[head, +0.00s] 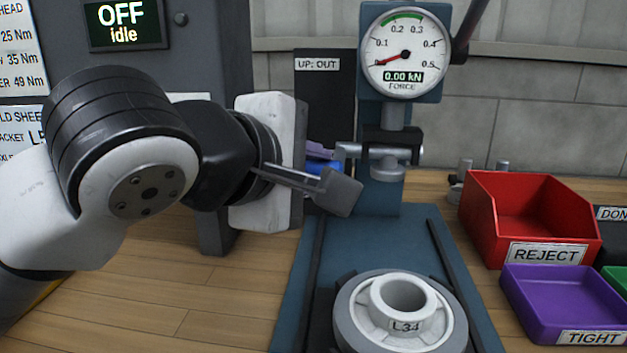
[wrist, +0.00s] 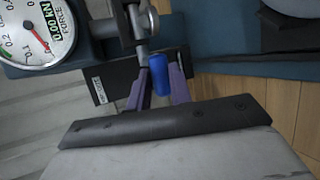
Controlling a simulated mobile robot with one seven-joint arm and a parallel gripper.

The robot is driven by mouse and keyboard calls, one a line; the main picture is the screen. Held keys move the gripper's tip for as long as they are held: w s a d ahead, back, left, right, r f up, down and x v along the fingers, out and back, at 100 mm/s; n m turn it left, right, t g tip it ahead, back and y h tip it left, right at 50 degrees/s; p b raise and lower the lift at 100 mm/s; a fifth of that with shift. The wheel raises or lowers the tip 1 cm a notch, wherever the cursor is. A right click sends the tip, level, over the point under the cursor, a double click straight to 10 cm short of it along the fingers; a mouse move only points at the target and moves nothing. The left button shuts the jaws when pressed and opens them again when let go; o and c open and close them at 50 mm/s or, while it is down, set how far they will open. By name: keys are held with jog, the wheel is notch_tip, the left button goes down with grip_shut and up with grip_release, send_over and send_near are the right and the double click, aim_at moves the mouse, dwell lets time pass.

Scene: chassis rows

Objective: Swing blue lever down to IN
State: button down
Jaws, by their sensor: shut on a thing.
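The blue lever grip (head: 326,167) shows in the head view beside the blue press column, partly hidden by my gripper. It also shows in the wrist view (wrist: 160,76), between my two fingers. My gripper (head: 329,171) reaches in from the left and is shut on the blue grip; its fingers also show in the wrist view (wrist: 161,82). A silver shaft (head: 352,151) runs from the grip's side to the press. A dark plate (head: 324,92) behind reads "UP: OUT" at its top; its lower part is hidden by my gripper.
The force gauge (head: 405,55) above reads 0.00 kN. A grey ring part marked L34 (head: 345,325) sits on the press bed in front. A red REJECT bin (head: 487,222) and purple TIGHT tray (head: 535,305) stand at right. The screen (head: 122,25) reads OFF idle.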

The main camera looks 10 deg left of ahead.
jog(key=shift+f, duration=0.5)
jog(key=c, duration=1.3)
grip_release()
jog(key=shift+o, duration=0.2)
jog(key=shift+r, duration=0.1)
jog(key=shift+s+r, duration=0.1)
jog(key=shift+r, duration=0.05)
